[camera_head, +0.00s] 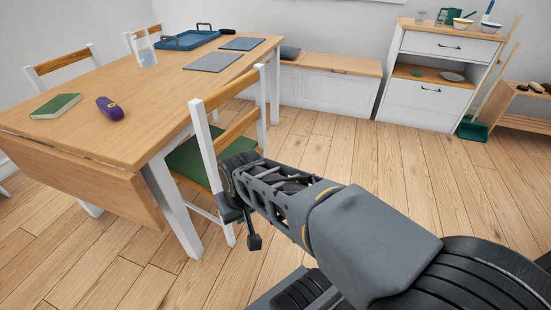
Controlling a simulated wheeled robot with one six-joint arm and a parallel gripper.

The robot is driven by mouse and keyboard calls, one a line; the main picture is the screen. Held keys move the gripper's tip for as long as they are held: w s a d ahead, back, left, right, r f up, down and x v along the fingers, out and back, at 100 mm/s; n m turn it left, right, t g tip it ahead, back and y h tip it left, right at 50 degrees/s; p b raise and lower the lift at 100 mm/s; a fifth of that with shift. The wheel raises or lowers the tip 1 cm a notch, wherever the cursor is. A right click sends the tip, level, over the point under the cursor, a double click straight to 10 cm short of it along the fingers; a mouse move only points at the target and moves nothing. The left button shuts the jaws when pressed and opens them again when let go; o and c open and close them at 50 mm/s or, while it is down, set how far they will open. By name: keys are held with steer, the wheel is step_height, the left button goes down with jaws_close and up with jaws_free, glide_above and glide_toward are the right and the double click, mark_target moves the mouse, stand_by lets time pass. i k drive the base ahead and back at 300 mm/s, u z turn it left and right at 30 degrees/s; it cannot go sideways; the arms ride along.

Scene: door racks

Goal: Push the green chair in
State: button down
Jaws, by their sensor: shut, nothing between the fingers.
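The green chair (188,160) has a green seat, white posts and wooden back slats. It stands at the right side of the wooden table (110,128), its seat partly under the table edge and its backrest toward me. My arm reaches in from the lower right. My gripper (246,228) is shut and empty, close to the near post of the chair's backrest. I cannot tell whether it touches the chair. The arm hides part of the chair's right side and legs.
On the table are a green book (57,106), a purple item (109,108), a glass (145,50), a blue tray (190,40) and grey mats (212,62). A low bench (330,85) and a white cabinet (432,75) line the wall. The floor between is clear.

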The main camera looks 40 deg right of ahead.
mark_target(194, 163)
steer(key=z, duration=2.1)
steer(key=i, duration=2.05)
steer(key=u, duration=3.05)
